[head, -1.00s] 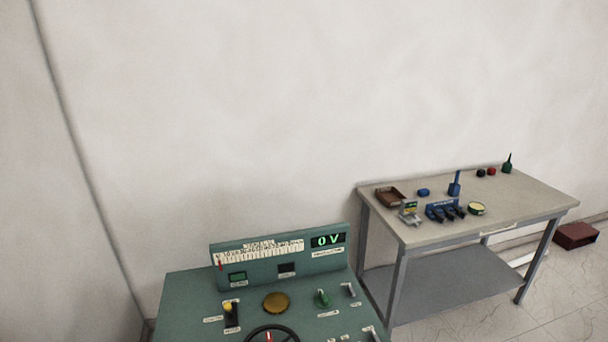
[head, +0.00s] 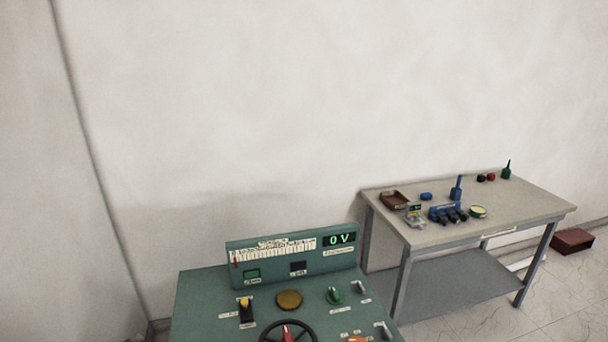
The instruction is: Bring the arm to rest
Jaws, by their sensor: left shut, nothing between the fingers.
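My left gripper (head: 136,339) shows only as a small sliver at the bottom edge, left of the green control console (head: 205,295). It is shut, holds nothing and is apart from the console; most of it is out of frame. My right gripper is not in view. The console's display (head: 339,239) reads 0 V. On its top are a yellow-tipped lever (head: 246,311), a round brass-coloured disc (head: 289,299), a green knob (head: 334,295) and a black handwheel (head: 270,331) cut by the bottom edge.
A grey workbench (head: 520,213) stands to the right. It bears a brown tray (head: 395,199), a blue bottle-like item (head: 456,189), blue-black parts (head: 448,214) and a green bottle (head: 506,171). A dark red box (head: 573,241) lies on the floor. The wall behind is bare.

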